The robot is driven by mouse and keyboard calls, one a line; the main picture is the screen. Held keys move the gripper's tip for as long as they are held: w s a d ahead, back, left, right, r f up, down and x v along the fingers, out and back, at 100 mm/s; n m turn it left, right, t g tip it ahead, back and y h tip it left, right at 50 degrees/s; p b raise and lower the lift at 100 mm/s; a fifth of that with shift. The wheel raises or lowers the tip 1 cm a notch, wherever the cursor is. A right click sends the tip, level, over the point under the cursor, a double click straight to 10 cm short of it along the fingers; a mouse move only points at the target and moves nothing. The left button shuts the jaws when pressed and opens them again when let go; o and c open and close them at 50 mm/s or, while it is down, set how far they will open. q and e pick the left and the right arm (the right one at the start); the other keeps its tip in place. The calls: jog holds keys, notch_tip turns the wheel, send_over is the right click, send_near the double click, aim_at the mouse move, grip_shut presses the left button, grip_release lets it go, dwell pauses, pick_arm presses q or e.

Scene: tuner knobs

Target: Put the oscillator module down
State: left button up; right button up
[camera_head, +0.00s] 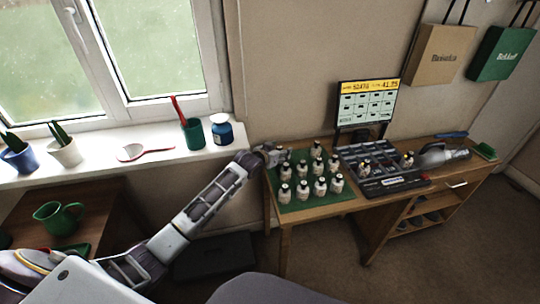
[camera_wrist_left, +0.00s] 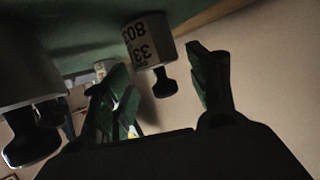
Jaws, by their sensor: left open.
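My left gripper (camera_head: 271,154) is at the back left corner of the green mat (camera_head: 318,206) on the desk. In the left wrist view the gripper (camera_wrist_left: 162,92) is open, one finger on each side of a pale module (camera_wrist_left: 148,42) with a dark knob. That module is marked 33 and 803, shows upside down in this view, and appears to stand on the green surface. I cannot tell whether the fingers touch it. Several similar white modules with dark knobs (camera_head: 303,190) stand upright on the mat. My right gripper is not in view.
Another module (camera_wrist_left: 28,80) stands close to the left in the wrist view. A dark tray (camera_head: 400,186) with more modules and a screen (camera_head: 368,103) are right of the mat. A grey tool (camera_head: 442,156) lies further right. Pots line the windowsill (camera_head: 95,165).

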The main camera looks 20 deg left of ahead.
pick_arm(q)
jog(key=shift+s+a+r, duration=0.1)
jog(key=shift+s+r, duration=0.1)
jog(key=shift+s, duration=0.35)
jog(key=shift+p+v, duration=0.3)
jog(key=shift+v, duration=0.85)
jog(key=p+v, duration=0.1)
jog(key=v, duration=0.4)
jog(key=shift+s+r, duration=0.15)
jog(key=shift+s, duration=0.2)
jog(key=shift+v, duration=1.3)
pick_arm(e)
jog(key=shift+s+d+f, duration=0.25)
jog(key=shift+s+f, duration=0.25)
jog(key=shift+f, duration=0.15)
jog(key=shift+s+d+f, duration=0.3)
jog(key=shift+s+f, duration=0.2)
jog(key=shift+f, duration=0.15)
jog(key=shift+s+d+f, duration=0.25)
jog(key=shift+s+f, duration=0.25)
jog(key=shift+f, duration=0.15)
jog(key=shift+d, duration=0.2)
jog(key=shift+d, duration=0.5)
